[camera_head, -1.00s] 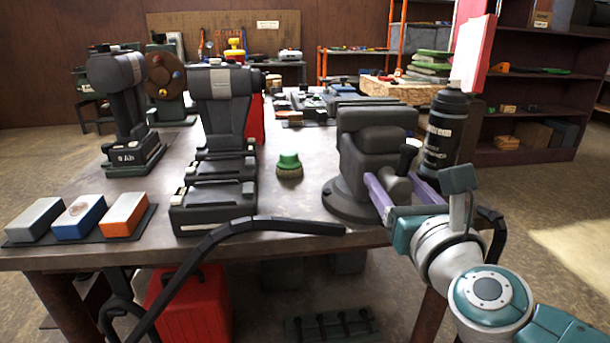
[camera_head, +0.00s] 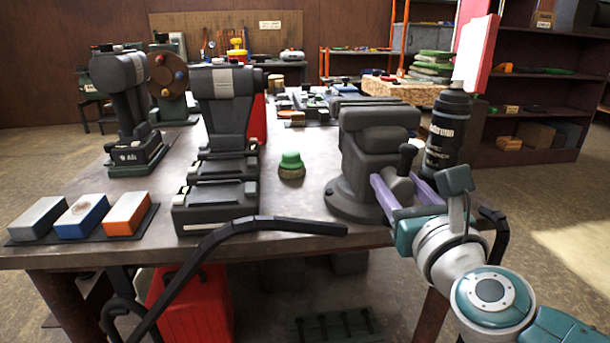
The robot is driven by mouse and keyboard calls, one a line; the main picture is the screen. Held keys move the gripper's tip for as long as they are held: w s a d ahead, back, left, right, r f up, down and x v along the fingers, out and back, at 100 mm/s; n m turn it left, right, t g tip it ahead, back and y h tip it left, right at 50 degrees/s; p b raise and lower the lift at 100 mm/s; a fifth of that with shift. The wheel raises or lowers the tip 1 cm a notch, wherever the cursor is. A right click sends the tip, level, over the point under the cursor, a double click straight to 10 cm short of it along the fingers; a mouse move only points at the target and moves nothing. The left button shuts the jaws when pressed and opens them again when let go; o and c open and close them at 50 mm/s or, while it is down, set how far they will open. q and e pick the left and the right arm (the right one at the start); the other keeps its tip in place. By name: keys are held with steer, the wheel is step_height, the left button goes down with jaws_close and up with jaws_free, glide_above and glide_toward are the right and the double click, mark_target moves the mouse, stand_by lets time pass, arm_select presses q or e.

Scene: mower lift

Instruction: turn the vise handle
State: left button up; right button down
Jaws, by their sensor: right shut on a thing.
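The dark grey vise (camera_head: 378,128) stands on its round base at the right front of the workbench. Its handle (camera_head: 407,158), with a black knob on top, sticks up on the side facing my right arm. My right gripper (camera_head: 388,192) has purple fingers and reaches in from the lower right. It is shut on the vise handle, low down beside the vise body. The fingers and vise hide part of the handle's lower end. My left gripper is not in view.
A black bottle (camera_head: 445,135) stands close behind the gripper on the right. A green-topped brush (camera_head: 291,165) lies left of the vise. Three blocks (camera_head: 82,216) and grey tool stands (camera_head: 222,120) fill the left. A black bar (camera_head: 270,225) crosses the bench's front edge.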

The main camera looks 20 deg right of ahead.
steer(key=n, duration=1)
steer(key=shift+n, duration=0.4)
steer(key=n, duration=0.4)
steer(key=shift+n+y+p, duration=0.3)
steer(key=shift+p, duration=0.05)
steer(key=n+p, duration=0.1)
steer(key=n, duration=0.4)
steer(key=shift+n+t, duration=0.3)
steer(key=n+p, duration=0.1)
steer(key=n, duration=0.3)
steer(key=shift+n+y, duration=0.3)
steer(key=shift+n, duration=0.1)
steer(key=n+p, duration=0.1)
steer(key=n, duration=0.3)
steer(key=shift+n, duration=0.3)
steer(key=n, duration=0.4)
steer(key=shift+p, duration=0.35)
steer(key=shift+n, duration=2.2)
